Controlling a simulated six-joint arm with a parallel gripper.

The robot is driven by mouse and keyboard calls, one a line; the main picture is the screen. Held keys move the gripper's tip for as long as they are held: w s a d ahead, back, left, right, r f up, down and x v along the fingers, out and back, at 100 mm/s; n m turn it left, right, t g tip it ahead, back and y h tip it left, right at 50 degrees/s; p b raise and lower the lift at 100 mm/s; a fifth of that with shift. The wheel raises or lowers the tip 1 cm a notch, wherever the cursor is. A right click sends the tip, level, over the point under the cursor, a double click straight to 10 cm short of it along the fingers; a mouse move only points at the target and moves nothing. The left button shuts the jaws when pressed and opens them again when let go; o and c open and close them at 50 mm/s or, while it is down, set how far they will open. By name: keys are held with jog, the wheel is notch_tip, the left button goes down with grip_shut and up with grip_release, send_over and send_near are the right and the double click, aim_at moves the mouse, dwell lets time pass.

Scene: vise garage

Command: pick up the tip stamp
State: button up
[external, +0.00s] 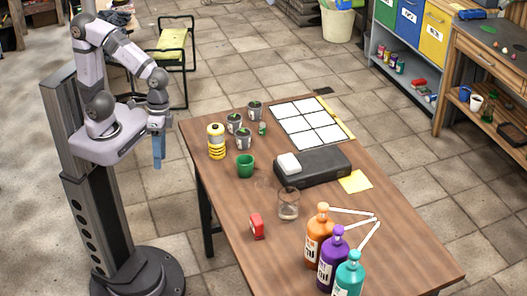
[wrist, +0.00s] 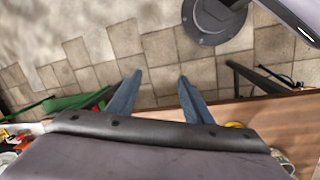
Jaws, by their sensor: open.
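My gripper (external: 159,151) hangs to the left of the wooden table, pointing down and well apart from everything on it. In the wrist view its two blue fingers (wrist: 160,78) are spread, with only tiled floor between them. No label lets me identify the tip stamp for certain. A small red block-like thing (external: 257,226) with a pale face stands near the table's left edge; it may be the stamp, but I cannot tell. A black case (external: 318,169) with a white block (external: 289,164) on it lies mid-table.
On the wooden table (external: 400,250) stand a clear glass (external: 288,206), a green cup (external: 245,166), a yellow-banded canister (external: 216,141), several small tins, and orange (external: 319,240), purple (external: 332,262) and teal (external: 349,278) bottles. A white-squared sheet (external: 306,122) lies at the back.

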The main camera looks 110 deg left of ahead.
jog(key=w+d+f+n+t+h+b, duration=0.2)
jog(key=w+d+n+h+b, duration=0.15)
jog(key=w+n, duration=0.5)
jog(key=n+t+h+b, duration=0.4)
jog(key=n+t+b, duration=0.45)
jog(key=n, duration=0.55)
send_near(260, 229)
notch_tip(260, 229, up, 9)
jog(key=w+d, duration=0.2)
jog(key=w, duration=0.1)
jog(key=shift+g, duration=0.25)
jog(key=f, duration=0.9)
jog(key=shift+s+d+f, duration=0.2)
jog(key=shift+d+f, duration=0.05)
jog(key=shift+f, duration=0.25)
jog(key=shift+p+x, duration=0.9)
jog(key=shift+x, duration=2.75)
jog(key=shift+w+r, duration=0.1)
jog(key=shift+r, duration=0.05)
jog(key=shift+c, duration=0.7)
